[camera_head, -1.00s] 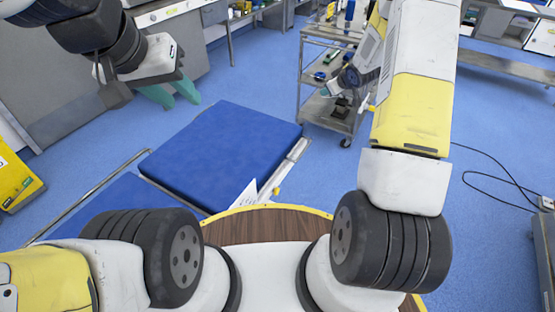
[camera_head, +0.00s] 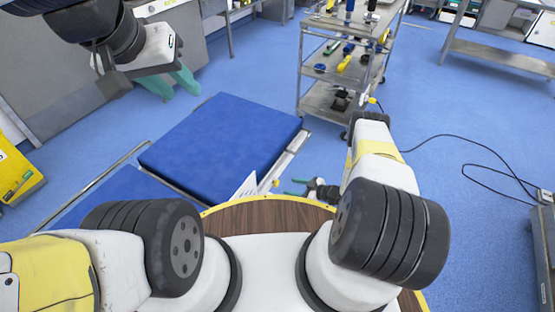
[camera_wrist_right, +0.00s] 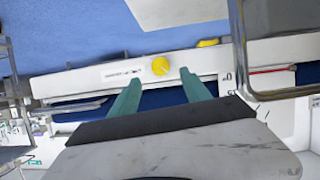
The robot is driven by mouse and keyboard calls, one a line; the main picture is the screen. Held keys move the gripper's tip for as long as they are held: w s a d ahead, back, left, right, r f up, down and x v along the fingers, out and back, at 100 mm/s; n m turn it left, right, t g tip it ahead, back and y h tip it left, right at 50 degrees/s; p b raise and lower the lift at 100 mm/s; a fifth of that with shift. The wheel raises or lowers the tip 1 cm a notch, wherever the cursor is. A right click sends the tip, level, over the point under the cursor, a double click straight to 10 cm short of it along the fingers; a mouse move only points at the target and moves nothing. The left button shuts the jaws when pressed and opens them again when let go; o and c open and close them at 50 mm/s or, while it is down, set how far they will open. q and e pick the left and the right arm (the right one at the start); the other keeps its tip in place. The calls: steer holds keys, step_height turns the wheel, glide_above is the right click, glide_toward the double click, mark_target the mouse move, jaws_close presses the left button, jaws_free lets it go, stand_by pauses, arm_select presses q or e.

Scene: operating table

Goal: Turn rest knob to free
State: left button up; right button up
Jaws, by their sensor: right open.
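A yellow knob (camera_wrist_right: 160,66) sits on a white rail (camera_wrist_right: 90,80) beside a small printed label (camera_wrist_right: 122,72) in the right wrist view. The label text is too small to read. A second yellow knob (camera_wrist_right: 209,43) is further back. My right gripper (camera_wrist_right: 158,78) is open, its teal fingers apart on either side of the first knob's line, with the knob ahead between the tips and apparently untouched. In the head view, my right gripper (camera_head: 291,187) is just right of a yellow knob (camera_head: 276,183) at the table edge. My left gripper (camera_head: 181,95) is open and empty, upper left.
The blue operating table (camera_head: 222,145) lies ahead of me, with a metal side rail (camera_head: 290,155). A metal trolley (camera_head: 340,95) with tools stands beyond it. A black cable (camera_head: 470,138) runs over the blue floor on the right. A metal frame (camera_wrist_right: 240,50) stands near the right finger.

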mark_target(278, 184)
steer(key=x, duration=0.7)
steer(key=shift+w+a+f, duration=0.1)
steer(key=shift+w+a, duration=0.05)
steer(key=shift+a, duration=0.05)
jaws_close()
